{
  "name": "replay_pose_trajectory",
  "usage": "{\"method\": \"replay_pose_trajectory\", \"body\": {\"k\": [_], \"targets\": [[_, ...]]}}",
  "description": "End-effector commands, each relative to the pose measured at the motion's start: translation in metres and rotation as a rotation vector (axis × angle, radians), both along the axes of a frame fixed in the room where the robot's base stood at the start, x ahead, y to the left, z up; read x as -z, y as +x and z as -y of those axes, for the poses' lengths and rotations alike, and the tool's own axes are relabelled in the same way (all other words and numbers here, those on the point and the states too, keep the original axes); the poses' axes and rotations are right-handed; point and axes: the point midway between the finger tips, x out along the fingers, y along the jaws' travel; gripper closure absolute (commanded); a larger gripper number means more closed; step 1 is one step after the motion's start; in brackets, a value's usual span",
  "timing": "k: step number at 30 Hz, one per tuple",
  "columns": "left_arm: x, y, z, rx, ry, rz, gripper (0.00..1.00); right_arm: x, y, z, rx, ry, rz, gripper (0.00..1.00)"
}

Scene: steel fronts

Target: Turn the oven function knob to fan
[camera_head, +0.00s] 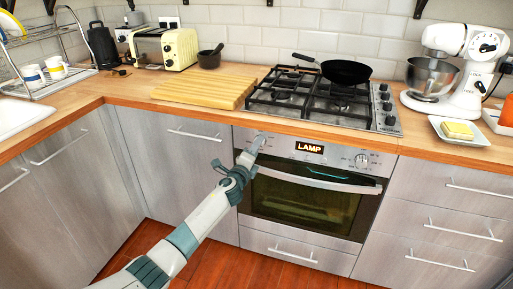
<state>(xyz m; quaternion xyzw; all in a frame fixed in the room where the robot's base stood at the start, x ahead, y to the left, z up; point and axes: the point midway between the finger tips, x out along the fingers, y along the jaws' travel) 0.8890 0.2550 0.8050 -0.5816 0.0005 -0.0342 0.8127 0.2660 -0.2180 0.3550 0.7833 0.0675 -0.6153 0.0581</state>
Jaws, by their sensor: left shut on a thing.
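The oven (300,205) is built in below the hob, with a dark glass door and a steel control panel. Its display (309,148) reads "LAMP". My left gripper (258,141) is at the left end of the panel, shut on the oven function knob, which the fingers mostly hide. A second knob (361,160) shows uncovered at the right of the display. My right gripper is not in view.
The oven door handle (318,180) runs just below the panel. The wooden worktop edge (330,136) overhangs above it. A black pan (345,72) sits on the hob (318,100). A stand mixer (462,70) and butter dish (458,131) stand at the right.

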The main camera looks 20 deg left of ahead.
Motion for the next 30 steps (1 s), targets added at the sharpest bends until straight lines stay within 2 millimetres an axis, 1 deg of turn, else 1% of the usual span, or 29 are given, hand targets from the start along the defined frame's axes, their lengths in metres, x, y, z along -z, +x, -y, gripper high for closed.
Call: {"method": "replay_pose_trajectory", "body": {"k": [2, 3, 5, 6, 15, 20, 22, 26, 27, 30], "targets": [[0.003, -0.001, 0.001, 0.001, -0.001, -0.004, 0.9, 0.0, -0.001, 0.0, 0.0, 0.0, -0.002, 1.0], [0.003, -0.001, 0.001, 0.001, -0.001, -0.004, 0.66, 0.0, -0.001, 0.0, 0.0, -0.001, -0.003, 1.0], [0.002, -0.001, 0.001, 0.001, -0.001, -0.004, 0.51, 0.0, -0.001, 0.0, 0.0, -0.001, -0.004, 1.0], [0.002, -0.001, 0.001, 0.001, -0.001, -0.003, 0.49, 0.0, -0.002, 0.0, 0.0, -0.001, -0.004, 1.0], [0.001, -0.001, 0.0, 0.001, -0.002, -0.001, 0.49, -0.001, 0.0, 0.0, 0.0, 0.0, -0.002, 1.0], [0.0, -0.006, 0.0, 0.001, -0.002, 0.0, 0.49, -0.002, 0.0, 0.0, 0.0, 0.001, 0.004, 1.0], [0.001, -0.01, -0.001, 0.001, -0.002, 0.0, 0.49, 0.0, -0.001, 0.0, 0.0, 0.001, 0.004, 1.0], [0.0, -0.024, -0.002, 0.001, 0.0, 0.0, 0.49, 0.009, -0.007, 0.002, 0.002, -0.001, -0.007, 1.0], [0.001, -0.029, -0.002, 0.002, 0.0, -0.002, 0.49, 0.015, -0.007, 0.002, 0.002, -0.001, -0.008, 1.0], [0.003, -0.045, -0.003, 0.002, -0.001, -0.002, 0.49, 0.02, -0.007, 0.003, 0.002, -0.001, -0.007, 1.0]]}}
